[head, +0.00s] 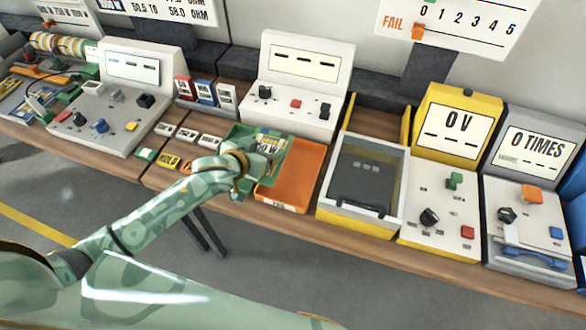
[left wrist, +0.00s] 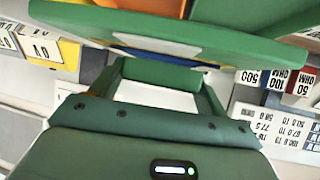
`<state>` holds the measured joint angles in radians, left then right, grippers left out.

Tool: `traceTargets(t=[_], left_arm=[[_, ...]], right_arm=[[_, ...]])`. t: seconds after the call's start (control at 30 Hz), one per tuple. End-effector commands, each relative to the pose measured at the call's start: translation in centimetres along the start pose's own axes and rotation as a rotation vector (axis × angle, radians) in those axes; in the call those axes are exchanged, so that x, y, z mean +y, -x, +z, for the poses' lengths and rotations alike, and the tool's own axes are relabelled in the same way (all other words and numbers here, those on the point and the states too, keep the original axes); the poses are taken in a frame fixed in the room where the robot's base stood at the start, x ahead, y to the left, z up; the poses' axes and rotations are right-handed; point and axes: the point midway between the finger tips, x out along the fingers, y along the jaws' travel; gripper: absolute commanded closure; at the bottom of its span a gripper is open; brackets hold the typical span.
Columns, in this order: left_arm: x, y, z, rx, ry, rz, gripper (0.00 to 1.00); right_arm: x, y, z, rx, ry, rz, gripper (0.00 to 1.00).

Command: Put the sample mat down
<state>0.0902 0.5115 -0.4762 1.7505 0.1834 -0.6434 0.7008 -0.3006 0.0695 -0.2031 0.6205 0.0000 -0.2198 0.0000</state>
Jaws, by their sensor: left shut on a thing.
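My left gripper (head: 262,160) reaches over the green tray (head: 240,131) on the bench in the head view. It is shut on the sample mat (head: 268,139), of which a small pale, printed part shows beyond the fingers. My right gripper is not in view.
An empty-looking orange tray (head: 300,168) stands right beside the green one. A grey-lidded box with a yellow base (head: 325,208) stands farther right. A white meter panel (head: 290,120) stands behind, with small red, blue and white boxes (head: 206,92) to its left.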

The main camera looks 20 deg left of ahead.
Motion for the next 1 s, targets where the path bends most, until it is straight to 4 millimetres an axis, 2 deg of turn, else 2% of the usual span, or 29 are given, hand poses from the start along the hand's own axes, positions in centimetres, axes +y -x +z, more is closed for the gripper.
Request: traceTargets(t=[0.03,0.1,0.3,0.47,0.53,0.6,0.7,1.0], left_arm=[[1.3,-1.4,0.3,0.002,0.004,0.003,0.51],[2.6,-3.0,1.0,-0.001,0.001,0.001,0.51],[4.8,-6.0,3.1,-0.001,0.0,0.001,0.51],[5.4,-7.0,3.7,0.0,0.001,0.0,0.51],[6.0,-7.9,4.4,-0.001,0.0,0.001,0.51],[5.8,-8.4,5.7,-0.004,-0.003,-0.001,0.51],[5.8,-8.9,6.7,-0.002,-0.001,0.0,0.51],[5.8,-8.9,6.7,0.0,-0.001,0.0,0.51]], right_arm=[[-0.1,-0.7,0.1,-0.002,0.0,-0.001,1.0],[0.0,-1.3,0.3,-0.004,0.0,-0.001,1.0],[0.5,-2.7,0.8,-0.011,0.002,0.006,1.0],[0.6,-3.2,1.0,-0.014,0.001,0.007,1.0],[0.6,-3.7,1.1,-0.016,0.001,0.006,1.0],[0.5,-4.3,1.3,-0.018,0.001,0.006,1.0],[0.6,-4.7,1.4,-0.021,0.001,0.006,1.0],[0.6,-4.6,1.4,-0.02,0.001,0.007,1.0]])
